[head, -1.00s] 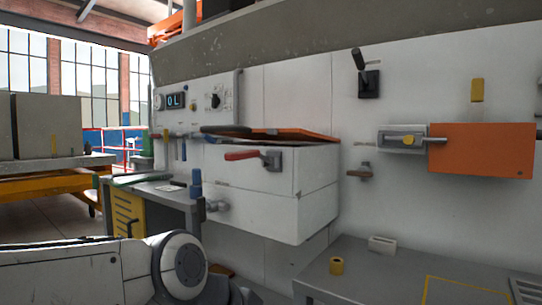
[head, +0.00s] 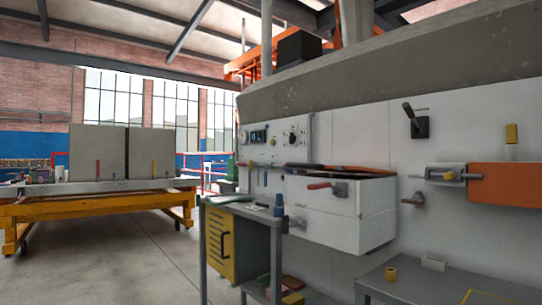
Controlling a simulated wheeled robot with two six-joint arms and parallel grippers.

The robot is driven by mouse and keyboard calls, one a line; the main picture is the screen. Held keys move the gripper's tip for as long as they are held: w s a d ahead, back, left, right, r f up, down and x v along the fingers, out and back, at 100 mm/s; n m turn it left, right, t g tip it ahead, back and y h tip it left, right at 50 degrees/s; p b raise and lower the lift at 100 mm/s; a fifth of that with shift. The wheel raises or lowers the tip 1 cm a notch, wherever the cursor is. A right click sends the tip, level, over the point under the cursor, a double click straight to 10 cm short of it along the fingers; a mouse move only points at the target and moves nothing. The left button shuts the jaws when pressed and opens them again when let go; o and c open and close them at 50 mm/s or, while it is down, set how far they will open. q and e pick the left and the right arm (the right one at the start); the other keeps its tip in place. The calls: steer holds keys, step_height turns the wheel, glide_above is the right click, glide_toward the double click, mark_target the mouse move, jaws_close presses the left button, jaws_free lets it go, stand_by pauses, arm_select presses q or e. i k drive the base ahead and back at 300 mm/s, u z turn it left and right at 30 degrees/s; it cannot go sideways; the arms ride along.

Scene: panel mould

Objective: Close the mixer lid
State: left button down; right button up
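The mixer appears to be the white box (head: 320,199) that juts out from the white wall panel right of centre. A thin orange lid (head: 362,170) shows edge-on at its top. The lid looks slightly raised, but I cannot tell exactly how far. A dark bar (head: 303,167) lies along the top left of the box. A red-handled latch (head: 323,185) is on the box's front face. Neither of my grippers is in view.
A grey workbench (head: 244,212) with a yellow drawer cabinet (head: 220,243) stands left of the box. A low grey table (head: 403,285) is at the lower right. An orange panel (head: 505,184) is on the wall at right. Open floor (head: 130,265) lies to the left.

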mark_target(309, 166)
steer(key=u, duration=0.3)
steer(key=i, duration=1.25)
steer(key=z, duration=0.6)
